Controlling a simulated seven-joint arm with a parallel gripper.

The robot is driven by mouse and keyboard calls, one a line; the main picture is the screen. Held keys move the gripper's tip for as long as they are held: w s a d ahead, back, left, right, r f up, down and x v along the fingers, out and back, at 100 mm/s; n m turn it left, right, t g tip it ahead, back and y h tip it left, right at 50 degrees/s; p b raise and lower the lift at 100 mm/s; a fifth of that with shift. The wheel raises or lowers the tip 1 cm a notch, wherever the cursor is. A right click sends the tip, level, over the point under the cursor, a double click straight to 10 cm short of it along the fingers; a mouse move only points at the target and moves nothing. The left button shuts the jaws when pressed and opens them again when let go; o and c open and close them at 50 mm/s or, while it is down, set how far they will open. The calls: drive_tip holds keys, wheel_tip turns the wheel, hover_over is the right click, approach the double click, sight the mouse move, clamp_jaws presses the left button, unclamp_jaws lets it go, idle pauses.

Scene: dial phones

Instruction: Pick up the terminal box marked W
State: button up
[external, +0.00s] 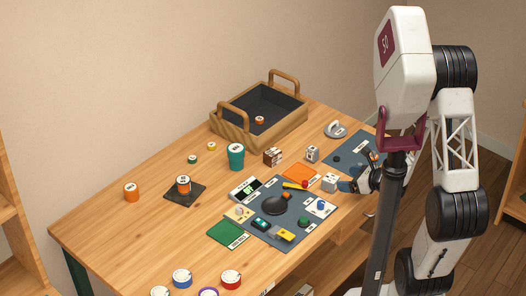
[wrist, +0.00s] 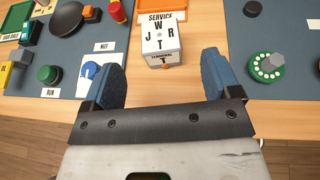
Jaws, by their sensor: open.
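A small white box (wrist: 161,40) sits on the wooden table between two grey-blue mats in the wrist view. In the external view, my gripper (external: 357,183) is just right of the box. The box's far sides are hidden.
A green dial (wrist: 267,67) lies on the right mat. The left mat (wrist: 30,105) holds knobs and a black dome (wrist: 67,18). Further back stand a brown-and-white box (external: 273,157), another small white box (external: 312,154), a teal cup (external: 236,157) and a wooden basket (external: 234,135).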

sight(329, 177)
drive_tip(key=shift+x, duration=1.15)
drive_tip(key=shift+x, duration=2.6)
drive_tip(key=c, duration=1)
drive_tip(key=shift+r, duration=0.15)
drive_tip(key=shift+c, duration=0.2)
drive_tip(key=shift+r, duration=0.75)
wheel_tip(329, 177, up, 2)
drive_tip(key=shift+r, duration=0.1)
drive_tip(key=s+d, duration=0.2)
drive_tip(key=s, duration=0.5)
drive_tip(key=s+d+r, duration=0.1)
drive_tip(key=s+d, duration=0.2)
drive_tip(key=s, duration=0.5)
